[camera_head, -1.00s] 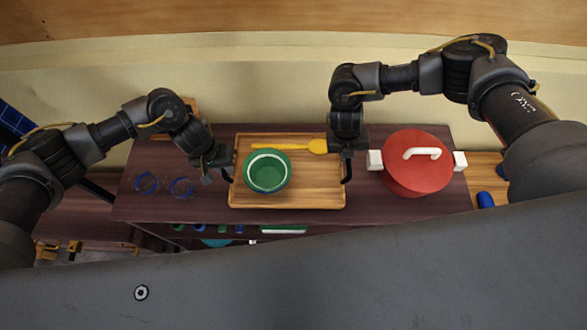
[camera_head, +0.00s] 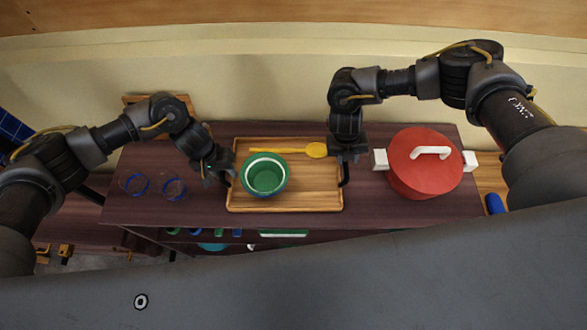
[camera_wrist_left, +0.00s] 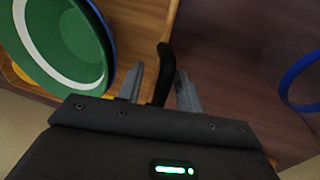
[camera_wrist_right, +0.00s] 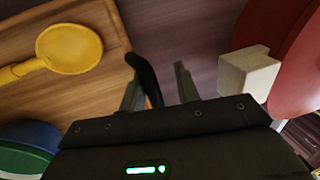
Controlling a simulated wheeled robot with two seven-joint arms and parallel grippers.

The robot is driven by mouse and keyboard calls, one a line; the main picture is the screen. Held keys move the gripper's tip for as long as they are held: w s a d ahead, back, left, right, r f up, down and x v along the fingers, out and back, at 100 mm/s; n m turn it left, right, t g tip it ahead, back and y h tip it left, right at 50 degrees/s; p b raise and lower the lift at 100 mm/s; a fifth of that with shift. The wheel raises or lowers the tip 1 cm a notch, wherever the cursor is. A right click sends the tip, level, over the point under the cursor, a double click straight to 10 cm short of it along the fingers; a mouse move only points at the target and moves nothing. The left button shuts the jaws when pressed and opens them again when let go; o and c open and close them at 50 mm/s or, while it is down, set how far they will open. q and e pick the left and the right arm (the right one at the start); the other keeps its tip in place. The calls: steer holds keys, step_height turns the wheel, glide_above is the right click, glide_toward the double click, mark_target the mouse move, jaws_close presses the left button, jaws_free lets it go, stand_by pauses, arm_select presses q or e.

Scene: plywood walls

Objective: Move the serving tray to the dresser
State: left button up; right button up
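The serving tray (camera_head: 300,197) is a light wooden rectangle with black handles at its left and right ends, lying on a dark wooden cabinet top. It carries a green bowl (camera_head: 265,175) with a white ring inside and a yellow spoon (camera_head: 315,150). My left gripper (camera_head: 222,175) is at the left handle; in the left wrist view its fingers stand apart on either side of the black handle (camera_wrist_left: 165,75). My right gripper (camera_head: 345,160) is at the right handle; in the right wrist view its fingers stand apart with that handle (camera_wrist_right: 144,75) between them, nearer the left finger.
A red pot (camera_head: 425,165) with white handles stands just right of my right gripper. Two blue-rimmed clear glasses (camera_head: 173,187) stand left of the tray. A wall is close behind the cabinet. Several items sit on the shelf below. The dresser cannot be identified for certain.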

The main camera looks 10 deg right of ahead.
arm_select(q)
steer(key=shift+s, duration=0.15)
arm_select(e)
steer(key=shift+s+a, duration=0.15)
steer(key=shift+f, duration=0.1)
arm_select(q)
step_height(320, 180, up, 8)
steer(key=a, duration=0.1)
steer(key=shift+w+a, duration=0.2)
arm_select(e)
steer(key=v, duration=1.2)
arm_select(q)
steer(key=shift+f, duration=0.15)
stand_by(0.5)
